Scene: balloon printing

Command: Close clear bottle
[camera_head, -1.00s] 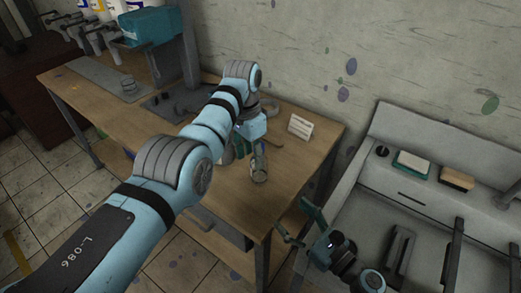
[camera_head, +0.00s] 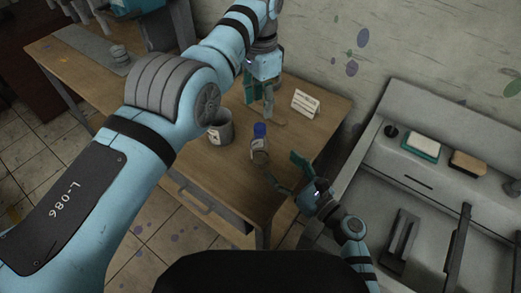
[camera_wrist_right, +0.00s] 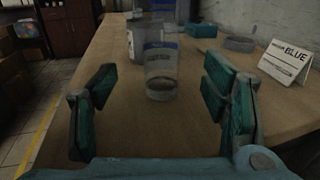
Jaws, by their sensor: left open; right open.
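I cannot tell whether the cap is fully seated. In the right wrist view the bottle (camera_wrist_right: 160,78) stands ahead, between and beyond the fingers. My left gripper (camera_head: 260,100) is open, behind the bottle and apart from it. My right gripper (camera_head: 286,174) is open at the table's front right edge, its fingers pointing toward the bottle without touching it. Its fingers (camera_wrist_right: 158,95) frame the right wrist view.
A grey can (camera_head: 220,127) stands left of the bottle on the wooden table (camera_head: 195,165). A white card (camera_head: 305,103) reading BLUE (camera_wrist_right: 288,60) stands at the back right. A sink unit (camera_head: 440,185) is to the right.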

